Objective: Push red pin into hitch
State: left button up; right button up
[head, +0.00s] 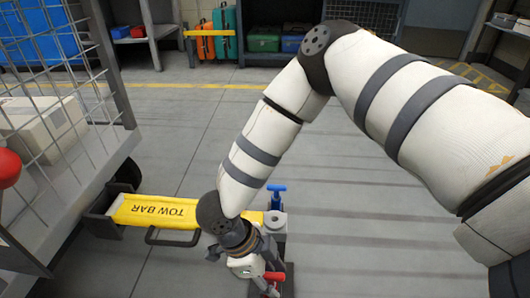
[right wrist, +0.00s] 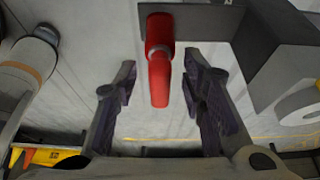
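The red pin (right wrist: 159,62) has a T-shaped look and lies between the two spread fingers of my right gripper (right wrist: 158,78) in the right wrist view, with gaps on both sides. In the head view the red pin (head: 275,276) shows at the bottom, beside my right gripper (head: 268,268), which is open. The hitch (head: 273,222) is a grey block with a round top piece at the right end of the yellow tow bar (head: 160,211). The gripper partly hides the pin's seat. My left gripper is not in view.
A blue T-handled pin (head: 276,194) stands beside the hitch. Shelves and suitcases (head: 224,32) stand at the back. The floor (head: 360,235) to the right is clear.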

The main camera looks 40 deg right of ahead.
grip_shut()
jog(key=shift+r, duration=0.15)
pick_arm(q)
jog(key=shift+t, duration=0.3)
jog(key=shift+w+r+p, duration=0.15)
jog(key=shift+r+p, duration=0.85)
jog(key=shift+p, duration=0.2)
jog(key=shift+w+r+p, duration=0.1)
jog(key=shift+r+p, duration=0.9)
jog(key=shift+p, duration=0.15)
pick_arm(e)
jog(key=shift+r, duration=2.75)
jog(key=shift+r, duration=0.1)
notch_tip(320, 180, up, 4)
jog(key=p, duration=0.3)
jog(key=shift+p, duration=0.3)
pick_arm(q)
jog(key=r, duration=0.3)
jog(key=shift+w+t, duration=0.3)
